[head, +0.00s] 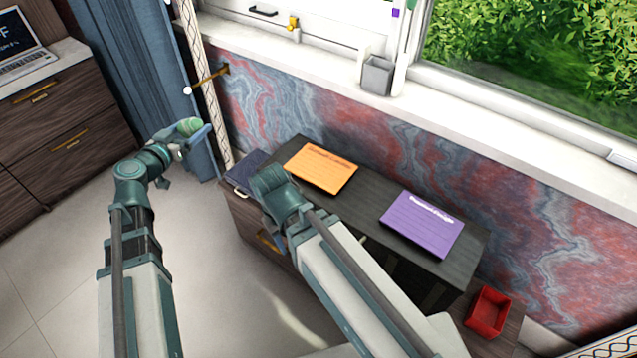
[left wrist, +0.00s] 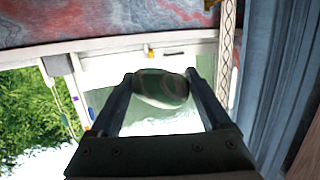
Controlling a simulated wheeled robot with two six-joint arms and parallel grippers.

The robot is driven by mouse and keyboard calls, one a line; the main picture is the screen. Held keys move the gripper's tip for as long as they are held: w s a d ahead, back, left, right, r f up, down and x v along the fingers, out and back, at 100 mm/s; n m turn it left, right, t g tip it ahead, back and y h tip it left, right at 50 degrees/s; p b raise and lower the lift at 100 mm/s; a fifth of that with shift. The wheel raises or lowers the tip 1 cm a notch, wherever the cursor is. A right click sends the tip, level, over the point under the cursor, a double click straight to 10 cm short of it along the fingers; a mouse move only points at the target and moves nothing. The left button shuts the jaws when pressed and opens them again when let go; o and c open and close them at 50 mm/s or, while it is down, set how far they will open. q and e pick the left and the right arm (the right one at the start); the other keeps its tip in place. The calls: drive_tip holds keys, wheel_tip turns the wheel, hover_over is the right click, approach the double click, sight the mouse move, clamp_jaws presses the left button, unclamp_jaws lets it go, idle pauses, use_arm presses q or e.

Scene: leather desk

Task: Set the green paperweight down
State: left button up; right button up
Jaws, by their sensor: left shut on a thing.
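The green paperweight (head: 187,126) is a rounded green thing held in the air at the tip of my left arm, left of the desk. My left gripper (head: 193,134) is shut on it. In the left wrist view the paperweight (left wrist: 160,88), dark green with lighter swirls, sits between the two fingers (left wrist: 158,92). My right arm reaches over the near left part of the desk (head: 372,197), and its end (head: 270,187) hides part of the top. Its fingers cannot be made out.
An orange notebook (head: 320,168) and a purple notebook (head: 422,224) lie on the dark desk top. A dark blue thing (head: 246,168) lies at its left end. A red tray (head: 487,312) stands at right. A grey cup (head: 377,75) is on the windowsill. A blue curtain (head: 168,75) hangs behind my left gripper.

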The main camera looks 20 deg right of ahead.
use_arm(q)
drive_tip(key=s+d+f+m+g+h+b, duration=0.2)
drive_tip(key=d+f+m+g+h+b, duration=0.25)
drive_tip(key=d+f+b, duration=0.4)
drive_tip(key=m+g+h+b, duration=0.3)
drive_tip(key=m+g+b, duration=0.1)
hover_over(315, 171)
wheel_tip(315, 171, down, 6)
drive_tip(key=shift+r, duration=0.1)
wheel_tip(315, 171, down, 4)
drive_tip(key=b, duration=0.4)
drive_tip(key=shift+r, duration=0.25)
use_arm(e)
wheel_tip(315, 171, down, 19)
drive_tip(key=shift+d, duration=0.1)
use_arm(q)
drive_tip(key=o, duration=1.4)
use_arm(e)
drive_tip(key=shift+r, duration=0.1)
